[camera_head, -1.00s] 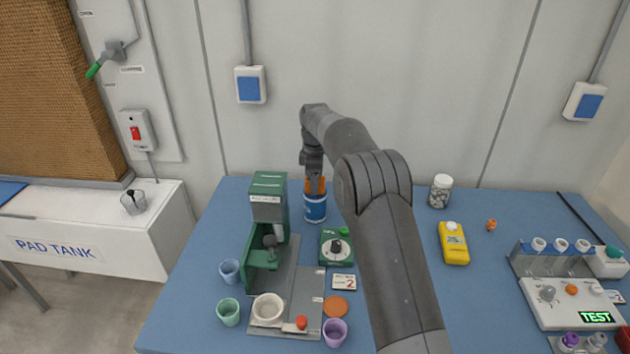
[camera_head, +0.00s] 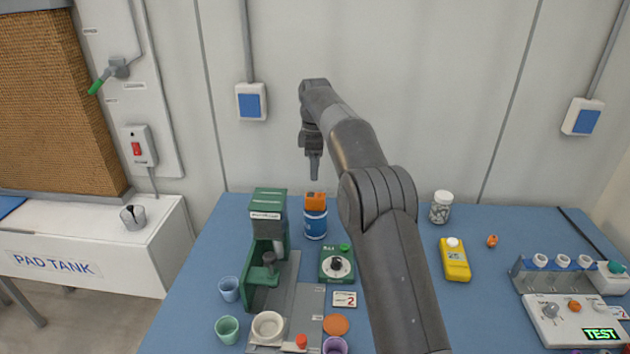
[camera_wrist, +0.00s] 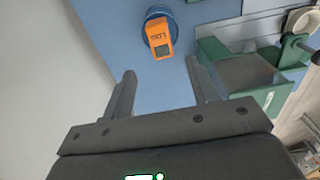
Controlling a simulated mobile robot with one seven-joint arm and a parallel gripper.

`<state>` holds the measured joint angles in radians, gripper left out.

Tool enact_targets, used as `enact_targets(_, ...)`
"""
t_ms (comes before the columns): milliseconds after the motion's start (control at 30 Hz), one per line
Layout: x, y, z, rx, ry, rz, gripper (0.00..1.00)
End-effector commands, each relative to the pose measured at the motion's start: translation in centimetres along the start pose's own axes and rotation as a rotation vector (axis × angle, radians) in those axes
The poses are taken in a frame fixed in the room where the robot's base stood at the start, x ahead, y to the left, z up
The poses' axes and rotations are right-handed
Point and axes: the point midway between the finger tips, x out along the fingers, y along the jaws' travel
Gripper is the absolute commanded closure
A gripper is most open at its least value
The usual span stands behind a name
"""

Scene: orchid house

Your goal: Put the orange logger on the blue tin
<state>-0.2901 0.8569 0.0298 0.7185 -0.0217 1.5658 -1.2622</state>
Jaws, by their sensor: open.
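The orange logger (camera_head: 316,201) rests on top of the blue tin (camera_head: 315,226), which stands at the back of the blue table. In the wrist view the logger (camera_wrist: 159,37) lies on the tin (camera_wrist: 154,14), its label and small dark screen facing up; it covers part of the tin's top. My gripper (camera_head: 314,174) is above the logger, clear of it, pointing down. In the wrist view my gripper's two fingers (camera_wrist: 160,80) are spread apart with nothing between them.
A green stand machine (camera_head: 268,230) is just left of the tin, and a green dial box (camera_head: 337,264) is in front. Several cups are at the front left. The wall is close behind.

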Motion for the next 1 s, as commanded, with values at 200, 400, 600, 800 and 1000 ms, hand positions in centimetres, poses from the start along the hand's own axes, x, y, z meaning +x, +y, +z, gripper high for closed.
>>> enact_targets(200, -1.2, 0.0, 0.0, 0.001, -0.001, -0.001, 0.46)
enact_targets(400, -1.9, -0.3, 0.4, 0.019, 0.001, 0.006, 0.46)
enact_targets(600, -6.1, -2.8, 3.1, 0.153, 0.014, 0.049, 0.46)
enact_targets(800, -10.7, -7.4, 6.8, 0.352, 0.04, 0.109, 0.46)
enact_targets(1000, -13.7, -13.2, 10.5, 0.551, 0.074, 0.165, 0.46)
